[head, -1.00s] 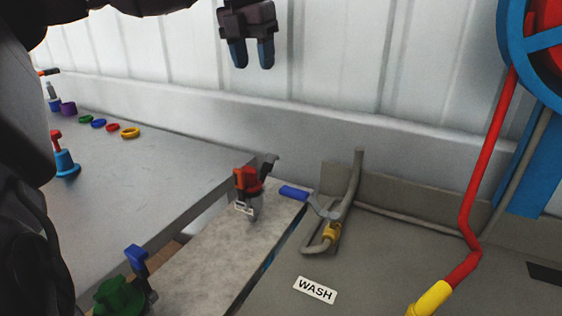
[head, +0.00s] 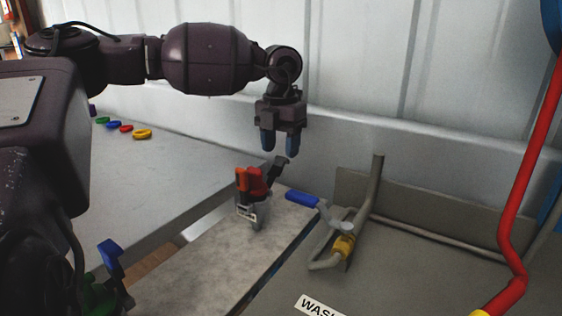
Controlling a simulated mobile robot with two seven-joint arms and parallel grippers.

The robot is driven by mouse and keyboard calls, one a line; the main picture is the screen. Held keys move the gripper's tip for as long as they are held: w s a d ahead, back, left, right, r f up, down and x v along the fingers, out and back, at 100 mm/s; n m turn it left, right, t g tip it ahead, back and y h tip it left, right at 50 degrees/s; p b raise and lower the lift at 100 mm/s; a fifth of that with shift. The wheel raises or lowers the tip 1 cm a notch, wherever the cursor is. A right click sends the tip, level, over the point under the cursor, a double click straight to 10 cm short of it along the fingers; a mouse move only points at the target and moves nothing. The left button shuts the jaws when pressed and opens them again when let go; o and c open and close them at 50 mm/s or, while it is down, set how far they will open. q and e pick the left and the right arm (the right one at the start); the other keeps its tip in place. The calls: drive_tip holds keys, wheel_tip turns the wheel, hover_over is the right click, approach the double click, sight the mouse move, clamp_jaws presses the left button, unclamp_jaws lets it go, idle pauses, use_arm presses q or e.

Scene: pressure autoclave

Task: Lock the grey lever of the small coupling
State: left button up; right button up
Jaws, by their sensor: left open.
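The small coupling (head: 257,187) stands on the pale stone-like ledge in the middle of the view. It has red and orange parts, a grey body and a small white label. Its dark grey lever (head: 281,164) sticks up and to the right from behind the red part. My left gripper (head: 280,145) points down with its two blue fingertips apart, empty. The fingertips show just above the lever's top end; a small gap seems to remain, but the depth is hard to judge. The coupling's far side is hidden. My right gripper is out of view.
A blue-handled valve (head: 290,195) on a grey pipe is close to the right of the coupling. A green coupling with a blue lever (head: 110,254) is at lower left, partly hidden by my arm. A red pipe (head: 531,150) rises at right. The wall is close behind.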

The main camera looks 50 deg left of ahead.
sight(280, 159)
use_arm(q)
drive_tip(key=shift+f, duration=1.95)
clamp_jaws()
